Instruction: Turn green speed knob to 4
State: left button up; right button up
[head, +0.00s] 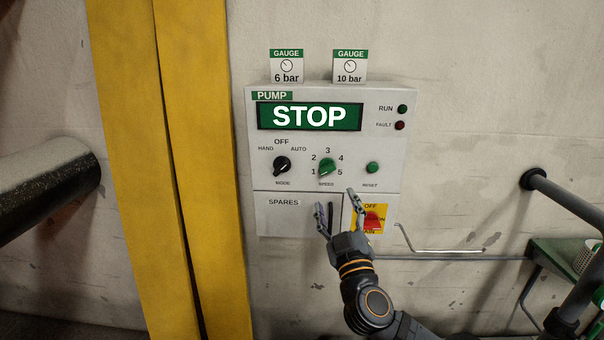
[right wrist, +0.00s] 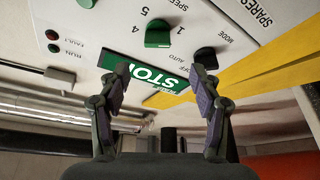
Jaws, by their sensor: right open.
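The green speed knob (head: 327,167) sits on the pump panel (head: 384,185), inside a dial numbered 1 to 5, with 4 at its upper right. Its pointer is too small to read surely. My right gripper (head: 336,203) is below the knob, in front of the lower panel, its fingers apart and empty. In the right wrist view the panel appears turned over; the green knob (right wrist: 158,36) lies beyond and between the open fingertips (right wrist: 160,75), apart from them. My left gripper is not in view.
The black mode knob (head: 281,164) is left of the speed knob, the green reset button (head: 372,168) right. The red main switch (head: 372,220) is beside my right gripper. The display (head: 310,117) reads STOP. A yellow post (head: 205,150) stands left; a pipe (head: 570,200) runs at right.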

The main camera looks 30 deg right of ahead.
aim_at(329, 172)
jog(key=p+x, duration=0.2)
jog(key=x, duration=0.2)
jog(key=p+x, duration=0.1)
jog(key=x, duration=0.4)
jog(key=shift+w+d+r+p, duration=0.15)
jog(key=shift+d+p, duration=0.2)
jog(key=shift+p, duration=0.05)
jog(key=shift+w+d, duration=0.15)
jog(key=shift+w, duration=0.3)
jog(key=shift+c, duration=0.3)
